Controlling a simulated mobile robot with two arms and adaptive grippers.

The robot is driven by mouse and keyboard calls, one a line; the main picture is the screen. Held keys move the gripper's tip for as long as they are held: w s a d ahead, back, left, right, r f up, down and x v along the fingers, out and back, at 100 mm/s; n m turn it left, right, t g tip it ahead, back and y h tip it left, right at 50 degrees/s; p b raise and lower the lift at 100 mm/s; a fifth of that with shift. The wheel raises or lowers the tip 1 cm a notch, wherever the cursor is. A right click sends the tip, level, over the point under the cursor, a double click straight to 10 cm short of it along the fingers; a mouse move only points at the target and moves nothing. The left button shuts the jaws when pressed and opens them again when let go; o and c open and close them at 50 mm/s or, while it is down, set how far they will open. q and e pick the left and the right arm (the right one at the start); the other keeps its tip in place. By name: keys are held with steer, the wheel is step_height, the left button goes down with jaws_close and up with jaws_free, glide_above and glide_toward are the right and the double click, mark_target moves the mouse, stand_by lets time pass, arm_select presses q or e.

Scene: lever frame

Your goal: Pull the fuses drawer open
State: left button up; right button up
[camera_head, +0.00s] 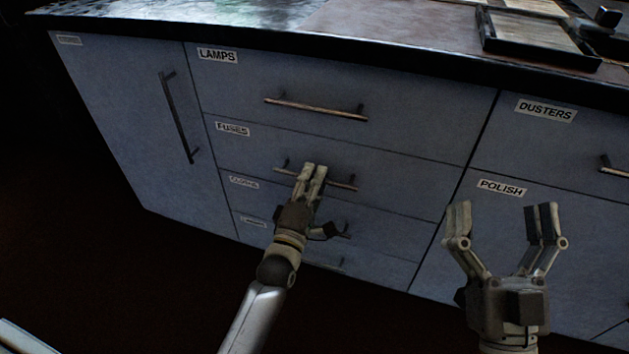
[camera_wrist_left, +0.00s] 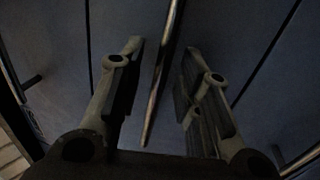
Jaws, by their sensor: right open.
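The fuses drawer (camera_head: 400,183) is the second front down in the middle column, under the LAMPS drawer. It looks closed, flush with its neighbours. Its bar handle (camera_head: 343,185) is partly hidden behind my left gripper (camera_head: 314,168). In the left wrist view the handle bar (camera_wrist_left: 162,80) runs between the two fingers of my left gripper (camera_wrist_left: 165,62), with a gap on each side. That gripper is open; how deep the bar sits between the fingers is unclear. My right gripper (camera_head: 502,208) is open and empty, in front of the POLISH front.
The LAMPS drawer (camera_head: 400,115) with its own handle is above, and lower drawers are below, partly hidden by my left arm. A tall door (camera_head: 140,130) is at left. A dark tray (camera_head: 535,45) sits on the countertop. The floor in front is dark.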

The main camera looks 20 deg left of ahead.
arm_select(q)
steer(key=shift+w, duration=0.3)
steer(key=shift+c, duration=0.4)
jaws_close()
steer(key=shift+s, duration=0.1)
